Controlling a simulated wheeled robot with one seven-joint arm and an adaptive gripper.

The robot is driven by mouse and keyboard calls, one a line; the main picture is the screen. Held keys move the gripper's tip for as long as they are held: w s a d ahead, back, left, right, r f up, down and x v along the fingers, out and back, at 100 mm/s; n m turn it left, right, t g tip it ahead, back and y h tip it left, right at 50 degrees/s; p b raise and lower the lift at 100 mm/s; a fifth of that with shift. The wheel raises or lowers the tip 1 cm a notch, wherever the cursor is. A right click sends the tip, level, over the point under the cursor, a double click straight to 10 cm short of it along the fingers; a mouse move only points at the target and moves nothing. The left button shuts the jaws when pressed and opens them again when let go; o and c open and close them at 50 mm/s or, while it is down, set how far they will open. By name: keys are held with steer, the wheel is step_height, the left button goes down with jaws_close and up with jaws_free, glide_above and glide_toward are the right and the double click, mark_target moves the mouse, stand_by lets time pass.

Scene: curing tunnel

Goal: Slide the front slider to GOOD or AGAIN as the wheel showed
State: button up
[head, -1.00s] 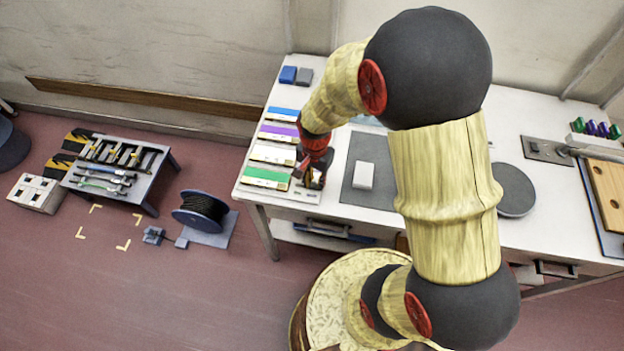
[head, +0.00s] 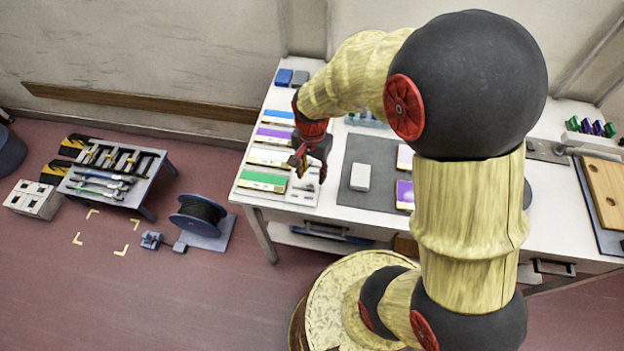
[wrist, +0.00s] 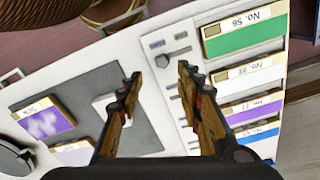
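The front slider (wrist: 163,61) is a small grey knob on a short slanted track, on a pale panel (head: 303,192) beside the coloured cards. In the wrist view its knob sits toward the left end of the track. Two small tags lie above the track, a purplish one (wrist: 157,43) and a greyish one (wrist: 182,32); their words are too small to read. My gripper (wrist: 159,74) is open and empty, its fingertips apart on either side of the slider's picture position. In the head view my gripper (head: 311,170) hangs over the panel. No wheel reading is legible.
Several cards lie beside the panel, including a green one (wrist: 245,37). A dark mat (head: 350,185) bears a white block (head: 360,177) and purple-and-white cards (head: 404,193). More slider tracks run behind the front one. A dark round disc (wrist: 14,160) shows at the wrist view's edge.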

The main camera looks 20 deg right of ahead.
steer(key=shift+r, duration=2.75)
steer(key=s+a+r+n+t, duration=0.1)
steer(key=s+r+n+t, duration=0.1)
steer(key=s+r+n, duration=0.3)
steer(key=s+a+r+n+t, duration=0.1)
steer(key=s+r+n+t, duration=0.2)
steer(key=r, duration=1)
steer(key=s+n, duration=0.2)
steer(key=s, duration=0.2)
steer(key=shift+s+a+r+n+t+b, duration=0.2)
steer(key=shift+s+r+n+t+b, duration=0.1)
steer(key=shift+s+r+n+b, duration=0.1)
